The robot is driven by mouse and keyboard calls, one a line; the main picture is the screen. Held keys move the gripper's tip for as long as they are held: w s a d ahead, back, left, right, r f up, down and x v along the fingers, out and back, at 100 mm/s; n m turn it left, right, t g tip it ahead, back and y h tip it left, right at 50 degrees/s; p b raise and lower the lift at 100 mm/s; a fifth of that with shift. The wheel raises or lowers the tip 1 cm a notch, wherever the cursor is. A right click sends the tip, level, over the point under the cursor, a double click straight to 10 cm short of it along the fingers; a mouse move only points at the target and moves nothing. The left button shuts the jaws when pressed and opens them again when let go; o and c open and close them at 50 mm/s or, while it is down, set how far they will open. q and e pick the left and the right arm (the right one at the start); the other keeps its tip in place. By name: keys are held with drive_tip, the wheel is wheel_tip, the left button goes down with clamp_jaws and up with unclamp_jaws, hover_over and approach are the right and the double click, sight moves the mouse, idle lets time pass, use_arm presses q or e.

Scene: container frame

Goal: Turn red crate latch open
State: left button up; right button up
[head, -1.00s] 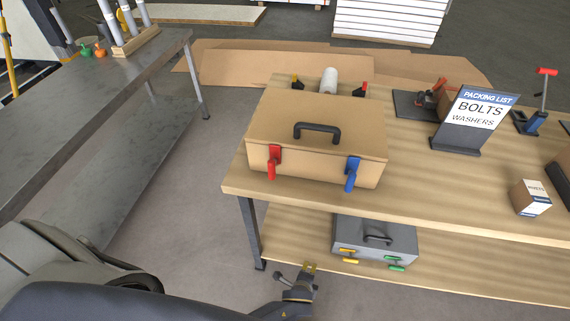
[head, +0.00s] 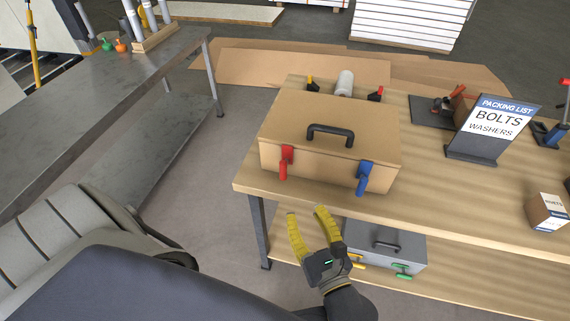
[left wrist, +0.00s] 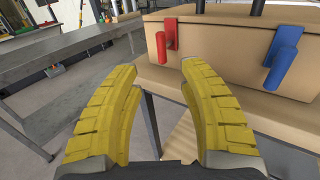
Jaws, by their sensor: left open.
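A tan crate (head: 325,120) with a black top handle stands on the wooden table. A red latch (head: 285,162) hangs handle-down at the left of its front face, and a blue latch (head: 364,177) hangs at the right. My left gripper (head: 305,211) is open and empty, with yellow fingers, below and in front of the crate's front. In the left wrist view the red latch (left wrist: 165,40) is ahead, above the gap between the open fingers (left wrist: 158,72), apart from them. The blue latch (left wrist: 284,54) is to its right. My right gripper does not show.
A grey case (head: 390,245) with yellow and green latches sits on the lower shelf (head: 455,278). A packing list sign (head: 493,125) and a small box (head: 546,211) stand to the right. A grey metal table (head: 110,95) is at left, with open floor between.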

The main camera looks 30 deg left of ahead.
sight(284, 167)
use_arm(q)
drive_tip(key=x, duration=1.7)
drive_tip(key=shift+w+a+f, duration=0.1)
drive_tip(key=shift+w, duration=0.15)
drive_tip(key=shift+c, duration=0.4)
clamp_jaws()
